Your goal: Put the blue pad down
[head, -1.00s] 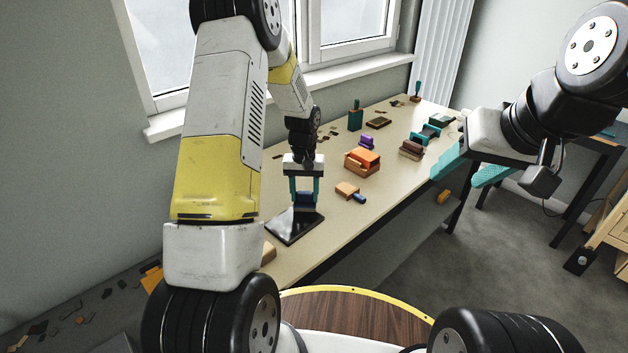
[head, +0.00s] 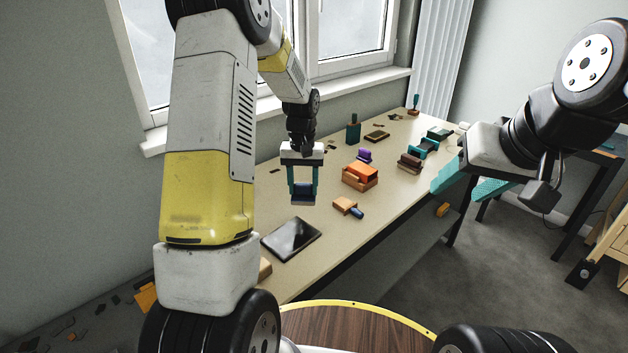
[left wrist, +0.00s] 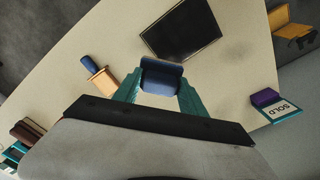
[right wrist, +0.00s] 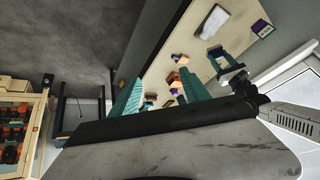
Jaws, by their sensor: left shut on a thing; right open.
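The blue pad (head: 302,197) is held between the teal fingers of my left gripper (head: 303,187), which is shut on it. In the head view, pad and gripper appear above the table, beyond the black flat plate (head: 291,240). In the left wrist view the blue pad (left wrist: 161,78) sits between the fingertips, with the black plate (left wrist: 181,30) apart from it on the table. My right gripper (right wrist: 158,90) is open and empty; in the head view it is off to the right, beyond the table's front edge.
A wooden block with a blue handle (head: 346,204) and an orange-topped box (head: 360,176) lie right of my left gripper. Brown and teal items (head: 424,149) stand further back. A SOLD card (left wrist: 281,110) lies by a purple block (left wrist: 265,97).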

